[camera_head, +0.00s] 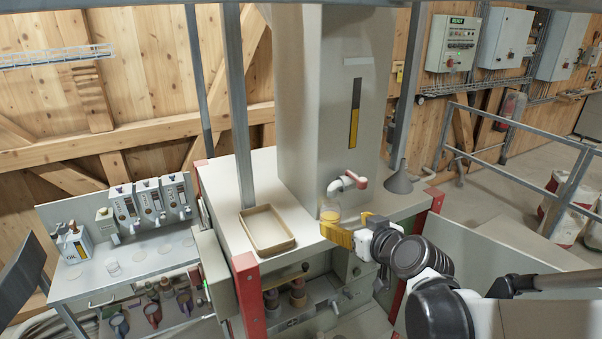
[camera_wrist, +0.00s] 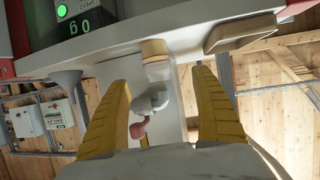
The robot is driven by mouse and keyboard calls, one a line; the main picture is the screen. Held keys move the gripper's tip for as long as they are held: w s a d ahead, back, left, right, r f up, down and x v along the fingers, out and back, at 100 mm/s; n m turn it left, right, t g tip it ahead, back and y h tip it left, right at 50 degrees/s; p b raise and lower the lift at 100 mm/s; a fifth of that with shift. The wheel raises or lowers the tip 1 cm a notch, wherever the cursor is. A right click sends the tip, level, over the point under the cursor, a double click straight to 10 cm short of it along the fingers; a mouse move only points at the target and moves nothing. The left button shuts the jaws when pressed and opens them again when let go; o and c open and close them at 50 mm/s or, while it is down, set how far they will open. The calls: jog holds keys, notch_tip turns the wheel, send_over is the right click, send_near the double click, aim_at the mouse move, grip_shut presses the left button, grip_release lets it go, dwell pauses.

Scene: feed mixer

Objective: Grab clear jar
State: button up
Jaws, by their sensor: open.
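A small clear jar (camera_head: 330,213) with yellowish contents stands upright on the machine's ledge under the spout, in the head view. In the wrist view the jar (camera_wrist: 155,50) shows as a pale, cream-coloured cylinder just beyond my fingertips, roughly centred between them. My gripper (camera_head: 337,235) has yellow fingers and is in front of the jar, partly covering its lower part in the head view. In the wrist view my gripper (camera_wrist: 161,80) is spread open with nothing between the fingertips. Whether a finger touches the jar cannot be told.
A white spout with a red handle (camera_head: 360,182) overhangs the jar closely. A shallow tan tray (camera_head: 267,229) lies left on the ledge, and a grey funnel (camera_head: 398,180) stands right. Another small clear container (camera_head: 113,268) stands on the left bench.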

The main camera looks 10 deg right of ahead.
aim_at(335, 217)
jog(key=x, duration=0.6)
jog(key=shift+d+b, duration=0.15)
jog(key=shift+b, duration=0.2)
jog(key=x, duration=0.3)
jog(key=d+x, duration=0.1)
jog(key=shift+w+a+f, duration=0.3)
jog(key=shift+w+f, duration=0.05)
jog(key=shift+w, duration=0.05)
jog(key=shift+s, duration=0.1)
jog(key=c, duration=1.4)
jog(key=shift+c, duration=0.2)
jog(key=shift+r, duration=0.15)
